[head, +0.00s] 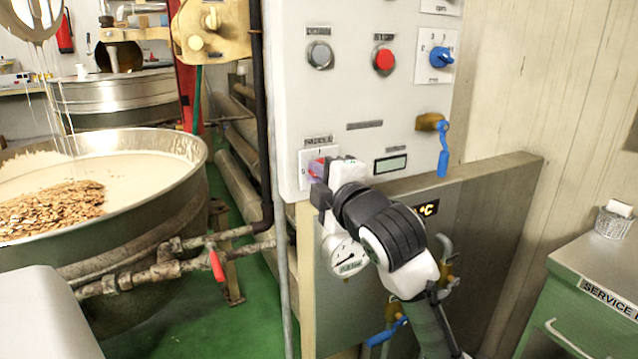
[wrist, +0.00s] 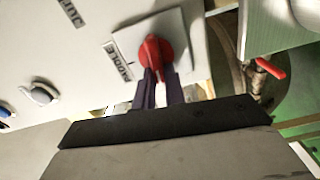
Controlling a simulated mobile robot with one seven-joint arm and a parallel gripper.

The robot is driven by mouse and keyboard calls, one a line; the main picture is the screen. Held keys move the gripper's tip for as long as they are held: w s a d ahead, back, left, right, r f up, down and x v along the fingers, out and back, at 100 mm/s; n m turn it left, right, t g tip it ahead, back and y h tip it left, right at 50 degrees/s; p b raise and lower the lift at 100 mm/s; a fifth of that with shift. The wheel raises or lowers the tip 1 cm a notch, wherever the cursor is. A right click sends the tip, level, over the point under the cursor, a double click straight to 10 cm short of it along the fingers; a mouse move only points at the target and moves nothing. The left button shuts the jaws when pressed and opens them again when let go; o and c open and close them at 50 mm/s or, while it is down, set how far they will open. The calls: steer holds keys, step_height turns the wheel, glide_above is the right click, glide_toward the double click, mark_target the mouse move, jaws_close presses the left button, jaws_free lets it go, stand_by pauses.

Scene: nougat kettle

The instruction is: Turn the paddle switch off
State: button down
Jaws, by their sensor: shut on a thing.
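The paddle switch is a red rotary knob (wrist: 155,52) on a square white plate (wrist: 185,40), beside a label in the wrist view. In the head view the red knob (head: 317,167) sits at the lower left of the white control panel (head: 350,105), partly hidden by my gripper. My gripper (head: 322,182) is at the panel, and its two dark fingers (wrist: 157,84) are shut on the red knob, one on each side. The knob's exact pointer direction is hard to tell.
The panel also carries a grey button (head: 320,55), a red button (head: 384,60), a blue selector (head: 441,57) and a blue-handled valve (head: 443,150). A round gauge (head: 347,257) hangs below. A large kettle (head: 150,190) stands at left, with a red-handled pipe valve (head: 216,263).

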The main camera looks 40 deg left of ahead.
steer(key=shift+f+n, duration=0.15)
steer(key=shift+n, duration=0.35)
steer(key=shift+b, duration=0.3)
steer(key=c, duration=1.5)
jaws_free()
steer(key=shift+o, duration=0.2)
steer(key=b+v, duration=0.1)
steer(key=v, duration=1.3)
